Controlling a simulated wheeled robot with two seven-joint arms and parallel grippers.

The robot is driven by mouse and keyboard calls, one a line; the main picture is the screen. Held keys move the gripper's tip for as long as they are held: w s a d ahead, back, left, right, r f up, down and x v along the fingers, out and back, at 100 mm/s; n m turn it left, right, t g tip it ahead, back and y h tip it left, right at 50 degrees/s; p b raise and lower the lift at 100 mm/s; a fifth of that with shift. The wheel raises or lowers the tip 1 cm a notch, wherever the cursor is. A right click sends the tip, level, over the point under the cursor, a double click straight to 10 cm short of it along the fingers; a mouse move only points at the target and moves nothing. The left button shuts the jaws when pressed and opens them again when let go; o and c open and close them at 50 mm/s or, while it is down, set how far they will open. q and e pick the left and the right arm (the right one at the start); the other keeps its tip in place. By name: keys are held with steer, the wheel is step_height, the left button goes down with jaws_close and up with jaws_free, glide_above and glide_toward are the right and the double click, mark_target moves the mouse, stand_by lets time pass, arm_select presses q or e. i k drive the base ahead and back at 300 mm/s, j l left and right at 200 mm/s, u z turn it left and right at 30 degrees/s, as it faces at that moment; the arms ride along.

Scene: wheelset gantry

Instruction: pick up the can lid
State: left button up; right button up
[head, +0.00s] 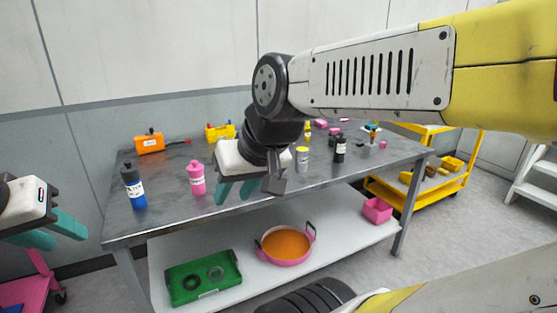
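A small white and yellow can (302,158) stands upright on the grey workbench (165,215), to the right of my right gripper. I cannot make out a separate can lid; the can's top is too small to tell whether a lid is on it. My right gripper (236,190) is over the bench's front edge with its teal fingers apart and nothing seen between them. It hides part of the bench behind it. My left gripper (56,232) is at the far left, off the bench, with its teal fingers apart and empty.
A blue bottle (134,187), a pink bottle (197,178) and a dark bottle (340,150) stand on the bench. An orange box (149,143) and a yellow box (220,132) are behind. The lower shelf holds a green tray (176,295) and an orange pan (286,245).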

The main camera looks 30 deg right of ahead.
mark_target(301, 162)
steer(key=j+z, duration=0.25)
steer(key=z, duration=0.15)
steer(key=j+z, duration=0.9)
steer(key=z, duration=0.2)
steer(key=i+l+u, duration=0.1)
steer(key=i+l, duration=0.2)
steer(key=i+l+u, duration=0.15)
steer(key=i+l, duration=0.15)
steer(key=i+l+u, duration=0.1)
steer(key=i+l, duration=0.3)
steer(key=i+l+u, duration=0.15)
steer(key=i+l, duration=0.2)
steer(key=i+l+u, duration=0.1)
steer(key=i+l, duration=0.2)
steer(key=l, duration=0.15)
steer(key=i+l+u, duration=0.1)
steer(key=i+l, duration=0.15)
steer(key=l, duration=0.15)
steer(key=i+l+u, duration=0.15)
steer(key=i+l, duration=0.15)
steer(key=l, duration=0.2)
steer(key=i+l+u, duration=0.1)
steer(key=l, duration=0.35)
steer(key=i, duration=0.1)
